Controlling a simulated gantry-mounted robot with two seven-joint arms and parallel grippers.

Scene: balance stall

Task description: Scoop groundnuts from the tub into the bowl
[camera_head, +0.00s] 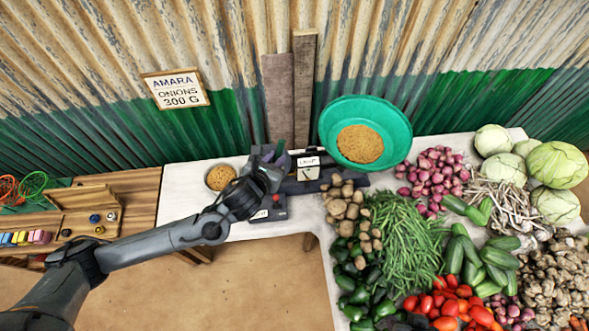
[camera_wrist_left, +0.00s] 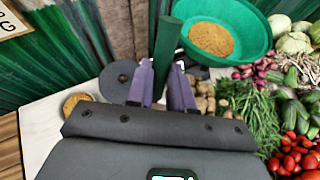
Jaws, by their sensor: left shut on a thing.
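A wide green bowl (camera_head: 397,118) with groundnuts in its middle stands at the back of the white table; it also shows in the left wrist view (camera_wrist_left: 259,28). A small round tub of groundnuts (camera_head: 220,178) sits at the table's left; it also shows in the left wrist view (camera_wrist_left: 76,103). My left gripper (camera_head: 278,152) is between the two, above the dark scale. In the left wrist view its purple fingers (camera_wrist_left: 163,88) are shut on a dark green bar-like handle (camera_wrist_left: 166,48) that stands up between them. The handle's other end is hidden. My right gripper is not in view.
The dark scale (camera_head: 308,184) with a labelled block lies under my gripper. Potatoes (camera_head: 345,205), onions (camera_head: 435,175), green beans (camera_head: 405,235) and other vegetables crowd the right. A wooden shelf (camera_head: 140,190) adjoins the left. The corrugated wall (camera_head: 210,130) rises behind.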

